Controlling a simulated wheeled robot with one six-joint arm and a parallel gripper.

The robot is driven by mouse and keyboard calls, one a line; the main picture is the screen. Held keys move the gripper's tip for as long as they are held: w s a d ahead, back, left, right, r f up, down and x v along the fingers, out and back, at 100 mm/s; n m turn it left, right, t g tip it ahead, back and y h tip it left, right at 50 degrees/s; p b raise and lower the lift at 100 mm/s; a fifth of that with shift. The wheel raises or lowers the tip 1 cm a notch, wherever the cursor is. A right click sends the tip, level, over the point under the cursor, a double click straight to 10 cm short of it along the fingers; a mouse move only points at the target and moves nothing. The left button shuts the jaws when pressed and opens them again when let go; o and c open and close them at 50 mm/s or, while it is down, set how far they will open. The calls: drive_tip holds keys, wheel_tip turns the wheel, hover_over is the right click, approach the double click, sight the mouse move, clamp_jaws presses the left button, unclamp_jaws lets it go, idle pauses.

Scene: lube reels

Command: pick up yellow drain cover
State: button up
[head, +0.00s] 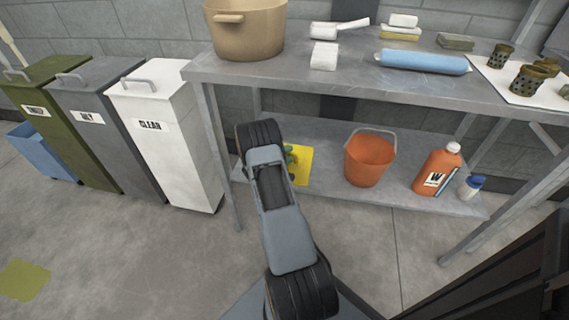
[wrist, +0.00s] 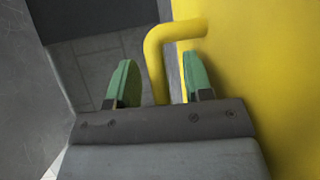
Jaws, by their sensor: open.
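The yellow drain cover (head: 304,168) is on the lower shelf under the table in the head view, partly hidden behind my arm. In the wrist view the cover (wrist: 270,85) fills the right side as a flat yellow face. Its bent yellow bar handle (wrist: 154,62) sticks out from that face to the left and turns down. My gripper (wrist: 157,60) is open, with one green finger on each side of the handle. Gaps show between the fingers and the handle. The handle's lower end is hidden behind my gripper body. In the head view my gripper (head: 291,158) is in front of the cover.
An orange bucket (head: 369,158), an orange bottle (head: 437,170) and a small blue-capped bottle (head: 471,187) stand to the right on the lower shelf (head: 330,194). The metal tabletop (head: 330,75) is above. A white bin (head: 165,135) stands left of the table.

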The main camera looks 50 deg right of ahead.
drive_tip(key=shift+d, duration=0.1)
clamp_jaws()
idle(0.4)
